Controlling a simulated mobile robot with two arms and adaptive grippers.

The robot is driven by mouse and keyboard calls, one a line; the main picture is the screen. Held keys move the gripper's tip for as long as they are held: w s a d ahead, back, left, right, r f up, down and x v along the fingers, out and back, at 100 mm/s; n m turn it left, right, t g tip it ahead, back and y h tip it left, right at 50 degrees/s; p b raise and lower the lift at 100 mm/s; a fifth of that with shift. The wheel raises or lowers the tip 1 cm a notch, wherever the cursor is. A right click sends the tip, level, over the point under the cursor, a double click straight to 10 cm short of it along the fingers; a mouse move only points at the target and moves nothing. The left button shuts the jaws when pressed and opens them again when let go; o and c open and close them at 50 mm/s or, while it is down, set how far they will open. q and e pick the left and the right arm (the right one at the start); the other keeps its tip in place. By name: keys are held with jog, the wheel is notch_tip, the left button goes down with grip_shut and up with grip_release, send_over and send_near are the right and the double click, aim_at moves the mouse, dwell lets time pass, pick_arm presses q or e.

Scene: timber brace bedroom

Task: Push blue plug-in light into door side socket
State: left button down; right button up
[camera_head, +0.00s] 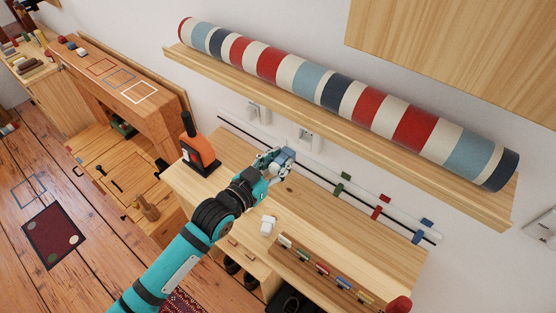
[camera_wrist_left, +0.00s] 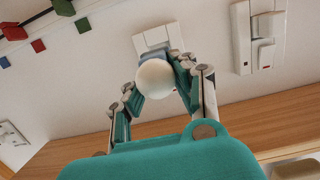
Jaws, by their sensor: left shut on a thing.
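The blue plug-in light (camera_head: 287,154) has a blue body and a round white globe. My left gripper (camera_head: 277,162) is shut on it above the wooden bench, close to the wall. In the left wrist view the globe (camera_wrist_left: 155,77) sits between the two fingers (camera_wrist_left: 157,88), with a little blue body (camera_wrist_left: 158,56) showing behind it. A white wall socket (camera_wrist_left: 151,37) is directly beyond the light; its lower part is hidden. I cannot tell whether the light touches it. This socket appears to be the one right of the light in the head view (camera_head: 309,138). My right gripper is not in view.
Another socket (camera_head: 258,112) with a switch or plug piece (camera_wrist_left: 264,55) is nearby. A shelf with a striped roll (camera_head: 350,100) overhangs the wall. An orange-black object (camera_head: 198,150) and a small white object (camera_head: 268,224) stand on the bench (camera_head: 235,150). Coloured clips (camera_head: 381,206) line a rail.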

aim_at(286, 153)
pick_arm(q)
jog(key=x, duration=0.3)
jog(key=shift+w+d+r+b, duration=0.1)
jog(key=shift+w+r+b, duration=0.1)
jog(key=shift+b, duration=0.15)
jog(key=shift+x, duration=1.1)
jog(key=shift+r, duration=0.25)
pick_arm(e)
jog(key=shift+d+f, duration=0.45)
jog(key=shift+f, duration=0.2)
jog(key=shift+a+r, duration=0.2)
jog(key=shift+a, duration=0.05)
pick_arm(q)
jog(key=shift+p, duration=0.35)
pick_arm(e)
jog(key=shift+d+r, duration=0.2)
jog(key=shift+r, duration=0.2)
pick_arm(q)
jog(key=shift+r+b+x, duration=0.2)
jog(key=shift+b+x, duration=0.3)
jog(key=shift+x, duration=0.85)
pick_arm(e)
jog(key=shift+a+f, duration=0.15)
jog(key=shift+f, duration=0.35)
pick_arm(q)
jog(key=c, duration=1)
grip_release()
jog(key=shift+d, duration=0.1)
